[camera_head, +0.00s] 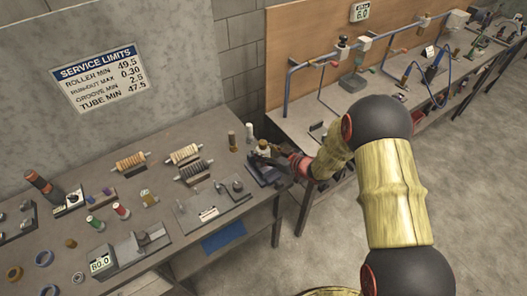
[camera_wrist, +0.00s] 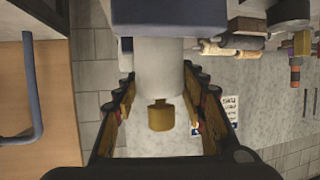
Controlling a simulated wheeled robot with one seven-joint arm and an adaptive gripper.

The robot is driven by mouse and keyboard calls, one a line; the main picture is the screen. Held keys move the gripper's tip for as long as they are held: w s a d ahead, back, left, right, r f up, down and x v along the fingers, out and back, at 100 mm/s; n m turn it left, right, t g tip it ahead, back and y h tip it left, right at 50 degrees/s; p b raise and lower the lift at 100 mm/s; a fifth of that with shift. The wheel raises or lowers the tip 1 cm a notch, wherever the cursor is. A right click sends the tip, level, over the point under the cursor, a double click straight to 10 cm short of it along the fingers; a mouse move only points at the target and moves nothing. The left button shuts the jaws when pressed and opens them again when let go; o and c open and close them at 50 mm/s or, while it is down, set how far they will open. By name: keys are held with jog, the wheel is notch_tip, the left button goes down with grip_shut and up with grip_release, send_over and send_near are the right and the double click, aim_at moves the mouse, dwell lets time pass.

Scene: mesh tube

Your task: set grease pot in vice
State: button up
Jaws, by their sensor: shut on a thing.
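The grease pot, a pale cylinder with a brass-coloured top, shows in the wrist view (camera_wrist: 158,82) between the two fingers of my gripper (camera_wrist: 160,74). My gripper is shut on it. The wrist picture is upside down, so the brass top points up and the pot looks upright. The vice, a blue block in the wrist view (camera_wrist: 155,14), is at the pot's lower end. In the head view the pot (camera_head: 263,146) is small at my gripper (camera_head: 275,156), over the dark blue vice (camera_head: 262,172) at the bench's right end. I cannot tell whether its base sits between the jaws.
Two small upright cylinders, one tan (camera_head: 232,139) and one pale (camera_head: 249,132), stand left of and behind the vice. A grey plate fixture (camera_head: 208,212) and several rollers (camera_head: 184,154) lie further left. A second bench (camera_head: 300,120) stands to the right.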

jog(key=shift+f+b, duration=0.4)
jog(key=shift+f, duration=0.15)
dwell(0.4)
jog(key=o, duration=1.4)
jog(key=shift+o, duration=0.4)
jog(key=v, duration=1.2)
jog(key=shift+f, duration=0.1)
